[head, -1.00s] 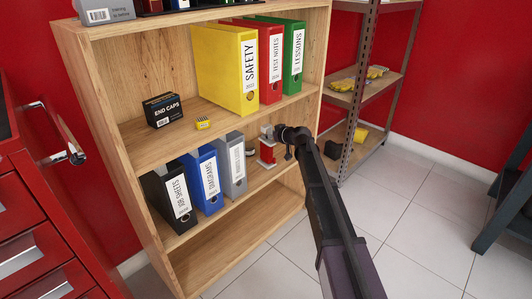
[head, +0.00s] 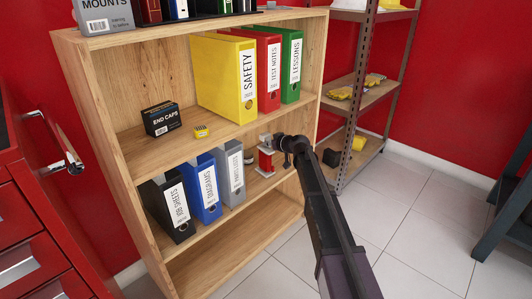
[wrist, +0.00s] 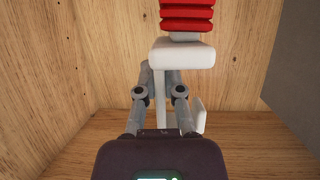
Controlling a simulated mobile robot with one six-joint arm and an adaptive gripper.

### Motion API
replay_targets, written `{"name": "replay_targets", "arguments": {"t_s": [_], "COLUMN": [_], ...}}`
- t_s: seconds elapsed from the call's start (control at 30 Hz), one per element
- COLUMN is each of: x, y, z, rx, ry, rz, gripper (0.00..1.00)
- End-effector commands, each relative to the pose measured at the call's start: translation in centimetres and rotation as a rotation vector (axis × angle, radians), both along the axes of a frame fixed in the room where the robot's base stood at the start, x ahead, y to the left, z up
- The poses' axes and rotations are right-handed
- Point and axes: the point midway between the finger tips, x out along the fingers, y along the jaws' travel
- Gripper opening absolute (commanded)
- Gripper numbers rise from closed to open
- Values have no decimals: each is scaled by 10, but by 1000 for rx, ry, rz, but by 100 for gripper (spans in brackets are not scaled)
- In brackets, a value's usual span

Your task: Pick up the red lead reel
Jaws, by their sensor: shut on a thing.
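The red lead reel (head: 266,160) is in the middle bay of the wooden shelf unit, right of the grey binder. It has a red winding and pale end pieces. In the wrist view its red winding (wrist: 187,14) is cut off by the top edge, above a white block (wrist: 182,54) and a thin white part running down between my fingers. My gripper (head: 282,144) reaches in from the right at the reel's upper end. In the wrist view my gripper (wrist: 160,72) is shut on a pale part of the reel. I cannot tell whether the reel touches the shelf.
Black, blue and grey binders (head: 207,188) stand left of the reel. Yellow, red and green binders (head: 223,78), an END CAPS box (head: 161,119) and a small yellow item (head: 201,132) sit above. The shelf unit's right side panel (head: 314,95) is close to my arm.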

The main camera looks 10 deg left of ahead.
Motion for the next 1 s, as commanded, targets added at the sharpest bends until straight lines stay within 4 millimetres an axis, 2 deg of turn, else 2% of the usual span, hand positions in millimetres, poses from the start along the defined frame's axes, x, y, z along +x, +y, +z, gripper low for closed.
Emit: {"name": "replay_targets", "arguments": {"t_s": [0.37,1.0], "x": [-3,-2], "y": [-3,-3], "z": [12,72], "rx": [0,0], "ry": [0,0], "rz": [0,0], "gripper": [0,0]}}
